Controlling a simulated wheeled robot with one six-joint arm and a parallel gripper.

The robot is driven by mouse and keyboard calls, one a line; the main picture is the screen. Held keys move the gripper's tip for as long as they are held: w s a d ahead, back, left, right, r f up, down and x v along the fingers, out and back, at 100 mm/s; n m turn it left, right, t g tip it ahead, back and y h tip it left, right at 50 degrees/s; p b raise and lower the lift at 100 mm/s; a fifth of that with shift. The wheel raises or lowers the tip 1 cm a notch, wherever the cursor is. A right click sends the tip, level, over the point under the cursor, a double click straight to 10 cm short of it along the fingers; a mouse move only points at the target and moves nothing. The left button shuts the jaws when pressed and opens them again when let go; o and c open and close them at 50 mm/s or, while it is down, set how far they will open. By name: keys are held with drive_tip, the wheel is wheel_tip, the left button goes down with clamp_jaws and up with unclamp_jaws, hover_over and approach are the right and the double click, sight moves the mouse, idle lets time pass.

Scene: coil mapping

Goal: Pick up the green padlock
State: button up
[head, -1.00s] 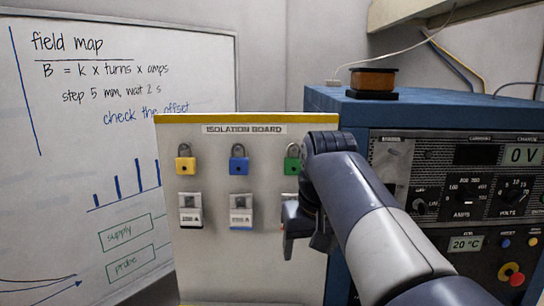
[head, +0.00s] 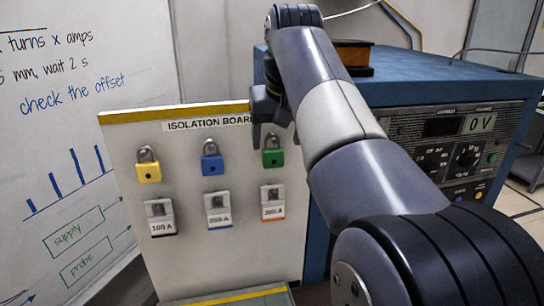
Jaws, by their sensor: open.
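The green padlock (head: 273,155) hangs at the right end of a row on the isolation board (head: 180,270), above a tagged slot marked in orange (head: 272,204). My gripper (head: 266,140) is open in front of the board, at the upper right, with its fingers pointing down. One finger reaches down just left of the green padlock's shackle.
A yellow padlock (head: 149,170) and a blue padlock (head: 212,163) hang to the left on the same board. The blue-topped power supply cabinet (head: 440,75) stands close on the right, with a copper coil (head: 353,53) on top. A whiteboard (head: 70,130) is behind at left.

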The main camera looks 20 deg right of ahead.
sight(273, 150)
drive_tip(key=x, duration=0.5)
drive_tip(key=shift+w+a, duration=0.1)
drive_tip(key=shift+a, duration=0.1)
drive_tip(key=shift+c, duration=0.2)
drive_tip(key=c, duration=1)
